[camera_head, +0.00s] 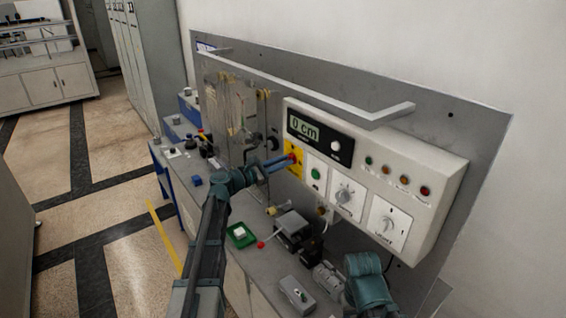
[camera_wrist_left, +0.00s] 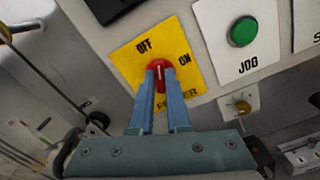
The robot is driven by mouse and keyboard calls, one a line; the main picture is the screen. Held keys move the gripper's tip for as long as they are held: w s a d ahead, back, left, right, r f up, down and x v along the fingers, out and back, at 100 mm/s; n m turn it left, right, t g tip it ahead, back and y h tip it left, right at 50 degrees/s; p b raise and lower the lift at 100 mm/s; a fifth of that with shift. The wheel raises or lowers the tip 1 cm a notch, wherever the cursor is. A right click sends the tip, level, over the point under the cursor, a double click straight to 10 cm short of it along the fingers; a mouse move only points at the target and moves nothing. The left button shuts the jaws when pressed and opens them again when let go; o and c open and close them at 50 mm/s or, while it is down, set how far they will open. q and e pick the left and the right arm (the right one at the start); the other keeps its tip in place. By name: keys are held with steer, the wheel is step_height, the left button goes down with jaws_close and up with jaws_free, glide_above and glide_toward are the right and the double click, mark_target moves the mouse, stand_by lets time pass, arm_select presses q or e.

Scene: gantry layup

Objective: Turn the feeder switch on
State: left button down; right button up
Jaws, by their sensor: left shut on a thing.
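The feeder switch is a red knob (camera_wrist_left: 159,67) on a yellow plate (camera_wrist_left: 192,82) marked OFF, ON and FEEDER. In the left wrist view the knob sits between my two blue fingertips, and its white line points roughly up, near OFF. In the head view the yellow plate (camera_head: 294,169) is at the lower left of the white control panel (camera_head: 425,172). My left gripper (camera_head: 288,159) reaches it from the left and is shut on the knob, partly hiding it. Part of my right arm shows at the bottom right, but its fingers are not seen.
A green JOG button (camera_wrist_left: 242,32) is just right of the switch. Two dial plates, indicator lights (camera_head: 404,179) and a "0 cm" display (camera_head: 303,127) share the panel. Below, the bench carries a green tray (camera_head: 240,236) and several small devices (camera_head: 293,229). A metal rail (camera_head: 385,117) juts out above.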

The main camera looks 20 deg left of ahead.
arm_select(q)
steer(key=m, duration=1.3)
steer(key=shift+s+d+f, duration=0.1)
steer(key=shift+f, duration=0.1)
stand_by(0.5)
steer(key=c, duration=0.9)
jaws_free()
steer(key=v, duration=1.3)
steer(key=shift+s+a, duration=0.25)
steer(key=shift+s, duration=0.05)
steer(key=shift+d, duration=0.1)
